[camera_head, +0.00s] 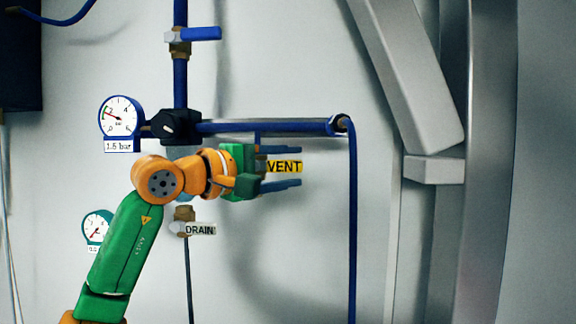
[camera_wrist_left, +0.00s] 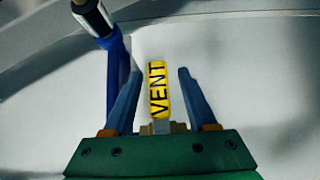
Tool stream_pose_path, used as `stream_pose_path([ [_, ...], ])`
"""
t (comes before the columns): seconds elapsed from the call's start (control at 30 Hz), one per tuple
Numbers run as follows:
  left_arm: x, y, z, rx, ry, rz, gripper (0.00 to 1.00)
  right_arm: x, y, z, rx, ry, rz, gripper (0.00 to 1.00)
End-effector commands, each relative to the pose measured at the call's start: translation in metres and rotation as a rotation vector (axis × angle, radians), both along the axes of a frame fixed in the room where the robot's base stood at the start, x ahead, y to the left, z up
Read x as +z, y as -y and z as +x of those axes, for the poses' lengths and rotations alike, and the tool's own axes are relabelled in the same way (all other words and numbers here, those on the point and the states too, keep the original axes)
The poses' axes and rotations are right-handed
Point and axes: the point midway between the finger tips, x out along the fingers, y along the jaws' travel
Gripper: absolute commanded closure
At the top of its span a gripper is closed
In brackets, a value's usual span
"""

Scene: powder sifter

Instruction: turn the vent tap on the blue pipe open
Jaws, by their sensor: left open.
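The vent tap's yellow handle (camera_head: 285,166), marked VENT, points level to the right below the blue pipe (camera_head: 265,127). My left gripper (camera_head: 300,166) is open around it, one finger above and one below. In the left wrist view the yellow handle (camera_wrist_left: 158,88) stands between the two fingers of my left gripper (camera_wrist_left: 159,73), with a gap on each side. The tap's body is mostly hidden behind the gripper. The blue pipe (camera_wrist_left: 115,75) also shows beyond the left finger. My right gripper is not in view.
A tap with a blue handle (camera_head: 205,33) sits higher on the upright pipe. A black knob (camera_head: 172,124) and a gauge (camera_head: 119,116) reading near 1.5 bar are to the left. Grey beams (camera_head: 432,100) stand at the right.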

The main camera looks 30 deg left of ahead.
Motion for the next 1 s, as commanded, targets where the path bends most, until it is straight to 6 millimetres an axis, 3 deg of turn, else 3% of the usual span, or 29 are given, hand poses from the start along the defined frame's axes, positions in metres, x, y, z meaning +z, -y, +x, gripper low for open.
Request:
stream_pose_path([
  [0.03,0.0001,0.0000,-0.0002,0.000,0.000,0.000,0.51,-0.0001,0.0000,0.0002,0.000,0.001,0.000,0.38],
  [0.2,0.0001,0.0000,-0.0004,0.000,0.001,0.000,0.96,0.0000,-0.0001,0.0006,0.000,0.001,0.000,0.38],
  [0.23,0.0001,0.0000,-0.0004,0.000,0.001,0.000,1.00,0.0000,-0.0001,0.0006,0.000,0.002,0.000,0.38],
  [1.0,0.0007,0.0001,-0.0006,-0.001,0.002,0.000,1.00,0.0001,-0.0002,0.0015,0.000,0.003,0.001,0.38],
])
